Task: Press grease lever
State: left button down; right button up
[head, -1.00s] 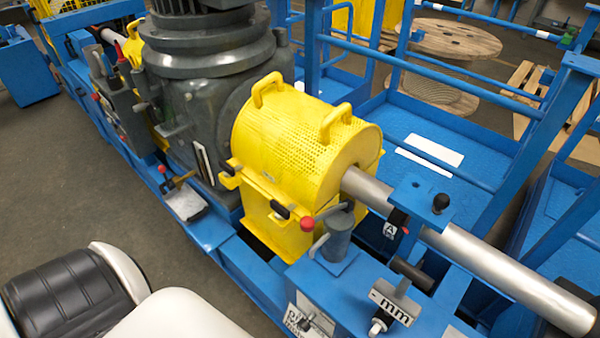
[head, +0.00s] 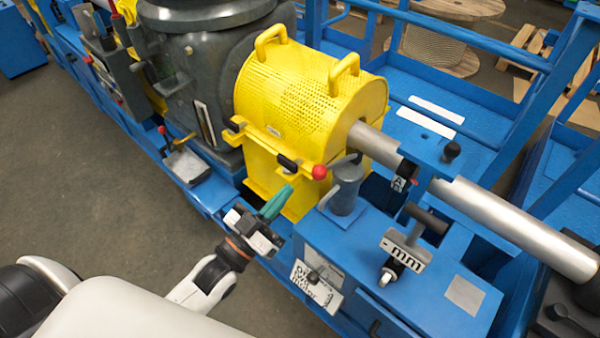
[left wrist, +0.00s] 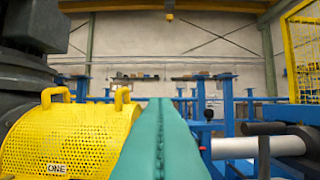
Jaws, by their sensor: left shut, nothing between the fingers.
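The grease lever (head: 340,164) is a thin dark rod with a red ball knob (head: 319,172) on its left end. It sits on top of a grey cylindrical pump (head: 346,191) on the blue frame, in front of the yellow guard. My left gripper (head: 276,203) has teal fingers and is shut and empty. It is left of and below the red knob, apart from it, in front of the yellow base. In the left wrist view the shut teal fingers (left wrist: 162,140) fill the lower middle, and I cannot make out the lever. My right gripper is not in view.
The perforated yellow guard (head: 300,95) with two handles stands behind the lever. A steel shaft (head: 500,220) runs out to the right. A T-handle with an "mm" plate (head: 407,250) stands right of the pump. Grey floor (head: 120,200) is clear at the left.

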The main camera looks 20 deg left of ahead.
pick_arm(q)
jog(key=shift+r, duration=0.25)
jog(key=r+p+x, duration=0.1)
jog(key=p+x, duration=0.2)
jog(key=x, duration=0.6)
jog(key=shift+w+d+f+p, duration=0.1)
jog(key=shift+w+f+p, duration=0.1)
jog(key=shift+f, duration=0.95)
jog(key=shift+w+d+f+p, duration=0.15)
jog(key=shift+w+f, duration=0.1)
jog(key=shift+f, duration=0.95)
